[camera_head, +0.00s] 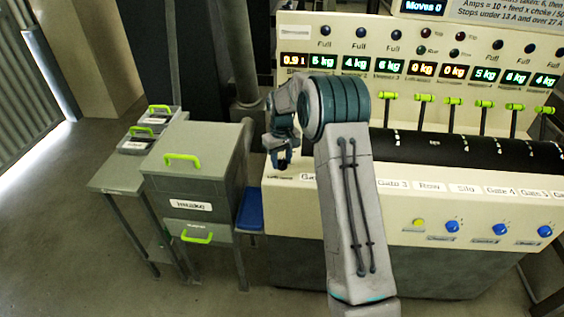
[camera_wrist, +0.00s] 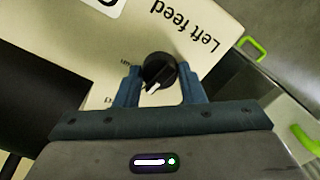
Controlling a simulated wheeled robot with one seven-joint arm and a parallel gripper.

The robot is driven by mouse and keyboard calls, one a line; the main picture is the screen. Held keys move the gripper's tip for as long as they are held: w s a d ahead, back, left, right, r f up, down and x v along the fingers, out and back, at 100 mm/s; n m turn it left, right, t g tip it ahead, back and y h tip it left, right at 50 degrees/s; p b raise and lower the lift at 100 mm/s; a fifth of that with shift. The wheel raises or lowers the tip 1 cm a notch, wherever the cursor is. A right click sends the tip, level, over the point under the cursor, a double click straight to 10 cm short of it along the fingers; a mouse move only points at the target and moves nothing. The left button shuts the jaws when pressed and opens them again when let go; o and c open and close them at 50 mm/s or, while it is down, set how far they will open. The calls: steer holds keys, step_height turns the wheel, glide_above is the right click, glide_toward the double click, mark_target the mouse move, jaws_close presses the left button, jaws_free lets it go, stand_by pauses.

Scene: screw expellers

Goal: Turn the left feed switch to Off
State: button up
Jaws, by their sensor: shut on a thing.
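The left feed switch (camera_wrist: 158,68) is a round black knob with a white pointer mark, seen in the wrist view under the upside-down "Left feed" label. The mark points toward the bottom and slightly left of that picture. Small position labels stand to the knob's left, too small to read surely. My gripper (camera_wrist: 157,80) is shut on the knob, with one blue finger on each side. In the head view my gripper (camera_head: 282,158) reaches down at the left end of the cream console, and the knob cannot be made out there.
The cream console (camera_head: 400,235) carries a yellow button (camera_head: 419,223) and several blue knobs. Green-handled levers (camera_head: 453,101) stand behind, below lit displays. A grey cabinet (camera_head: 195,160) with green handles stands close to the left of my gripper. Floor at the far left is clear.

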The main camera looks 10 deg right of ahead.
mark_target(281, 160)
steer(key=shift+n, duration=0.7)
steer(key=shift+r, duration=0.1)
steer(key=o, duration=1)
step_height(281, 160, up, 14)
steer(key=shift+f+b, duration=0.1)
steer(key=shift+b, duration=0.85)
